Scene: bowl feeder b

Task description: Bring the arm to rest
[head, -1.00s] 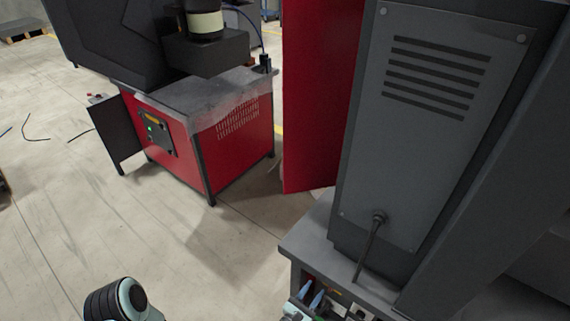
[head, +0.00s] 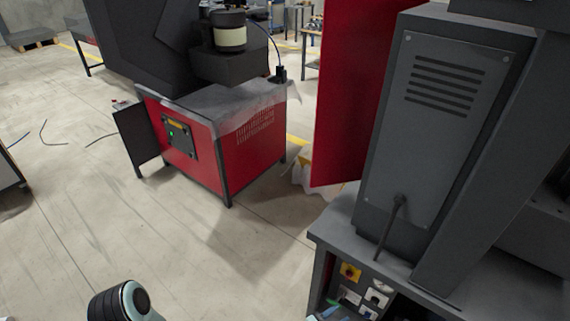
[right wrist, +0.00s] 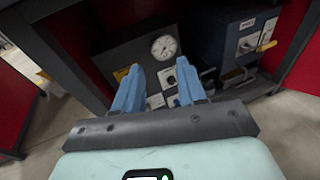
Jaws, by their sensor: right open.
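My right gripper (head: 330,315) barely shows at the bottom edge of the head view, in front of the grey machine's stand. In the right wrist view my right gripper (right wrist: 158,68) has two blue fingers spread well apart. Nothing is between them. The fingers point toward switch boxes and a round gauge (right wrist: 164,47) under the machine; I cannot tell the distance. A rounded link of my left arm shows at the bottom left of the head view; the left gripper is out of view.
The grey machine cabinet (head: 440,130) stands on a dark bench at right, with a yellow switch box (head: 350,272) below. A red panel (head: 345,100) stands behind it. A red-sided machine base (head: 240,160) is further back. Open concrete floor (head: 100,230) lies at left.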

